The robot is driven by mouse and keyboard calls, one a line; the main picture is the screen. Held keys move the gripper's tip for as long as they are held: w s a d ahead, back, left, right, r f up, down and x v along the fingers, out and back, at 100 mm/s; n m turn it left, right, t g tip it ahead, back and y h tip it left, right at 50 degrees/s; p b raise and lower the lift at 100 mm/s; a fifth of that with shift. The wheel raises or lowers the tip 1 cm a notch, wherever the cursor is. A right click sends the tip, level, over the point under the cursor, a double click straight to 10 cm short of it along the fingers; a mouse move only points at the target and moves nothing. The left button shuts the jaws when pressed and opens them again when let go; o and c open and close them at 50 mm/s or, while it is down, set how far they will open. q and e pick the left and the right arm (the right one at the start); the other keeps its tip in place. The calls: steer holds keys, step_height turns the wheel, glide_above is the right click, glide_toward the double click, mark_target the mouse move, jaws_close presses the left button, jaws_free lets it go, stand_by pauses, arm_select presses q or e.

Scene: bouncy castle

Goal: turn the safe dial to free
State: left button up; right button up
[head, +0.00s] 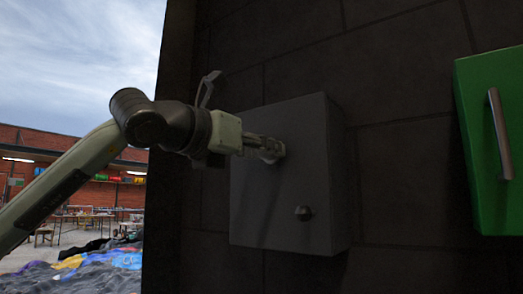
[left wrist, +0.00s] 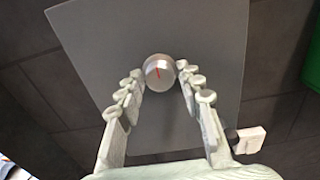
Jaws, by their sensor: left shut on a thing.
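The safe is a grey box (head: 300,205) on a dark block wall. Its dial (left wrist: 159,68) is a round silver knob with a red mark, seen between my fingertips in the left wrist view. My left gripper (head: 268,149) reaches in from the left to the upper part of the safe's front and is shut on the dial. In the head view, the gripper mostly hides the dial. Any lettering around the dial cannot be read. My right gripper is not in view.
A green cabinet (head: 480,150) with a metal bar handle hangs to the right. Tables (head: 85,220) and colourful inflatable material (head: 85,270) lie far off at the left.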

arm_select(q)
steer(key=shift+m+b, duration=2.15)
steer(key=shift+m, duration=6.75)
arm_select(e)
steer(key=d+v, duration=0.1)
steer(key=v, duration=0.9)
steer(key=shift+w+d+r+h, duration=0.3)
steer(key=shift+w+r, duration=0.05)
arm_select(q)
steer(key=o, duration=1.2)
